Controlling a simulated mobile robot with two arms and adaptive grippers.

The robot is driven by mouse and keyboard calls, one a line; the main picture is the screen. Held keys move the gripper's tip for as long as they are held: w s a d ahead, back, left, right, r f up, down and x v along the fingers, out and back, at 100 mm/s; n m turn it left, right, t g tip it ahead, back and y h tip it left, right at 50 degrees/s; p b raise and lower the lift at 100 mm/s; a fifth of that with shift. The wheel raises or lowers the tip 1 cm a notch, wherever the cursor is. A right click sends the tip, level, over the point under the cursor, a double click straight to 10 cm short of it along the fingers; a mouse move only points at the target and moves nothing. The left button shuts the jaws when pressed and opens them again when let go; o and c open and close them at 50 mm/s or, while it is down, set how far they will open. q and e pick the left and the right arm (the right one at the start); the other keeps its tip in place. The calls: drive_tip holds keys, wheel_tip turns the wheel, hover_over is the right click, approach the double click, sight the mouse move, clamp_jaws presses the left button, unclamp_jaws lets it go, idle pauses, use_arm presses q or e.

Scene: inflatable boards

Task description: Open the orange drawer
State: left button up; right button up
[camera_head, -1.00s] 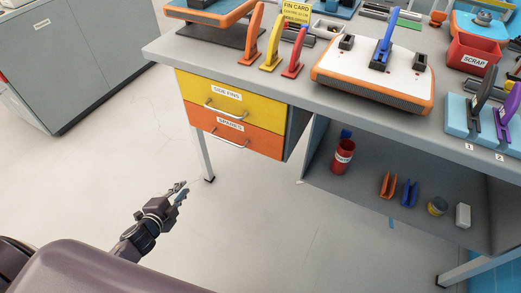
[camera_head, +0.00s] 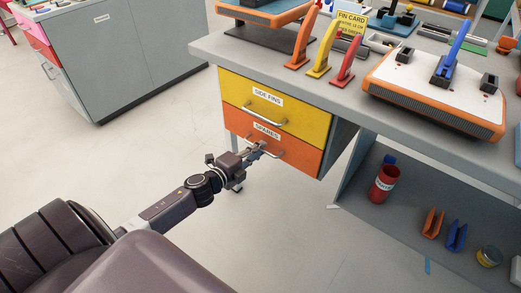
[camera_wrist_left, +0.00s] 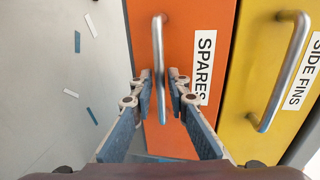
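The orange drawer (camera_head: 295,152), labelled SPARES, sits under the yellow drawer (camera_head: 305,119) in the workbench, and both look closed. In the left wrist view the orange drawer front (camera_wrist_left: 190,30) fills the middle, with its metal bar handle (camera_wrist_left: 159,60) running lengthwise. My left gripper (camera_head: 257,150) is at the orange drawer's handle. In the left wrist view the left gripper (camera_wrist_left: 160,88) is open, with a finger on each side of the handle's lower part in the picture. I cannot tell whether either finger touches it. My right gripper is not in view.
The workbench top (camera_head: 345,90) holds coloured fins and a white-orange board (camera_head: 430,90). A red canister (camera_head: 383,184) stands on the lower shelf. The floor left of the drawers is clear.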

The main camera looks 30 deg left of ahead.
use_arm(q)
drive_tip(key=shift+w+f, duration=0.15)
drive_tip(key=shift+w, duration=0.4)
clamp_jaws()
